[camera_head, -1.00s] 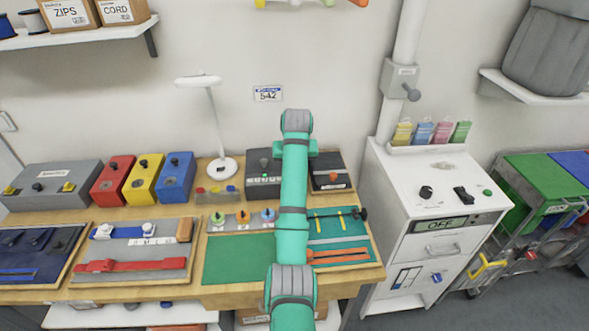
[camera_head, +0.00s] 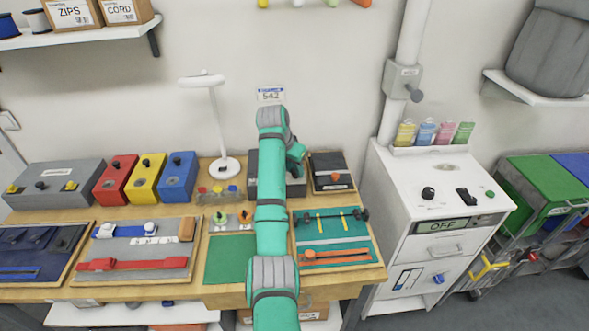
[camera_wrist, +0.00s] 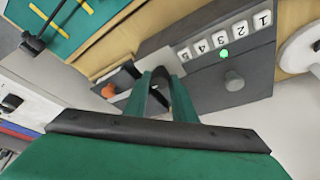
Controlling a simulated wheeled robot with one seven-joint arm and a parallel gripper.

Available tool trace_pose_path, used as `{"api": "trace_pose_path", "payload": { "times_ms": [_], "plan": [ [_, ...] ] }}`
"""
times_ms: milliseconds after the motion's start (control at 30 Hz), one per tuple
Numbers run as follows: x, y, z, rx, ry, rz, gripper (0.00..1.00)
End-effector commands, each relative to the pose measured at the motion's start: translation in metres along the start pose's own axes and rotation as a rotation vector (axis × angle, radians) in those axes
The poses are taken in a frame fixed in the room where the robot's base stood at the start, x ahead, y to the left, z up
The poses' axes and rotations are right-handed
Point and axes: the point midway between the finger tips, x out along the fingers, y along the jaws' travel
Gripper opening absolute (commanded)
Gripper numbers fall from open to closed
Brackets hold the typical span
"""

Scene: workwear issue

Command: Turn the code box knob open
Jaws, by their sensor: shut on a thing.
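The code box (camera_wrist: 258,72) is dark grey, with a row of numbered white buttons (camera_wrist: 224,36), a lit green lamp (camera_wrist: 224,54) and a round grey knob-like part (camera_wrist: 234,81). In the head view the code box (camera_head: 299,187) stands at the back of the bench, mostly behind my arm. My gripper (camera_wrist: 167,88) is over the box's end, shut on a dark knob (camera_wrist: 160,90) between its fingers. The fingers hide most of this knob, so its angle cannot be told. The grey part is beside the gripper, apart from the fingers.
A black box with an orange knob (camera_head: 336,176) stands close to the right of the code box. A white lamp (camera_head: 222,168) stands to the left. A wall plate (camera_head: 271,95) reads 542. A teal mat (camera_head: 330,240) with tools lies in front.

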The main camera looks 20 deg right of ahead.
Motion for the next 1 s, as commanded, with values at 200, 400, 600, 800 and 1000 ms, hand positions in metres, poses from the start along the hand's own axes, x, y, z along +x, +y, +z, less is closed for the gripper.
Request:
{"api": "trace_pose_path", "payload": {
  "times_ms": [200, 400, 600, 800, 1000],
  "plan": [
    [-0.0006, -0.0007, -0.001, 0.02, 0.003, 0.006, 0.01],
    [-0.0005, -0.0007, -0.001, 0.021, 0.003, 0.006, 0.01],
    [-0.0005, -0.0007, -0.0009, 0.02, 0.003, 0.006, 0.42],
    [-0.0002, -0.0006, -0.0004, 0.019, 0.001, 0.007, 0.42],
    [-0.0062, -0.001, -0.0006, 0.019, 0.002, 0.006, 0.42]
  ]
}}
